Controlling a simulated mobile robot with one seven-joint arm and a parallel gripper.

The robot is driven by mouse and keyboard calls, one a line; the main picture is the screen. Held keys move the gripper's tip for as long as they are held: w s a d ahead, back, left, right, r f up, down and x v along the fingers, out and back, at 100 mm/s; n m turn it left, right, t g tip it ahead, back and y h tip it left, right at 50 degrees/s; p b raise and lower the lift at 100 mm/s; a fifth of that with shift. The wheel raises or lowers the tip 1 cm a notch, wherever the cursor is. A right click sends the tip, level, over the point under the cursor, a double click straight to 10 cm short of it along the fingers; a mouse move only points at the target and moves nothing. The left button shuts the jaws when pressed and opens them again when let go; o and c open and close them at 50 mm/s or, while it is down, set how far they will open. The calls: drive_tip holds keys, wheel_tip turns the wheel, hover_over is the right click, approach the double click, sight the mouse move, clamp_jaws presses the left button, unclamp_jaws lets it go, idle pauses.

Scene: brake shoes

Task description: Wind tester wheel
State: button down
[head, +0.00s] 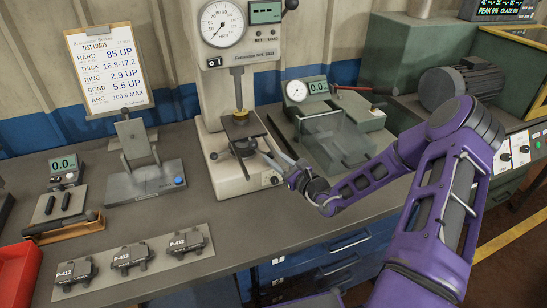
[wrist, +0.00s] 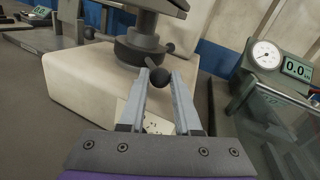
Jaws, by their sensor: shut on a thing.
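The hardness tester (head: 209,90) stands on the bench with a round dial and a small display. Its dark wheel (head: 243,148) sits on the post under the square plate (head: 240,124). In the wrist view the wheel (wrist: 138,50) has dark ball knobs around it. My gripper (head: 266,153) reaches the wheel from the right. In the wrist view my gripper (wrist: 159,80) is shut on the nearest ball knob (wrist: 160,77), which shows between the fingertips. A dark pad with a yellowish cap (head: 240,113) shows above the plate.
A green gauge unit (head: 330,115) with a clear cover stands close right of the tester. Left are a grey fixture (head: 145,180), a limits clipboard (head: 105,65) and several P-412 parts on a plate (head: 125,266).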

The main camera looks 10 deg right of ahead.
drive_tip(key=c, duration=0.6)
unclamp_jaws()
drive_tip(key=v, duration=1.7)
drive_tip(key=shift+s+d, duration=0.15)
drive_tip(key=shift+s, duration=0.05)
drive_tip(key=shift+c, duration=0.3)
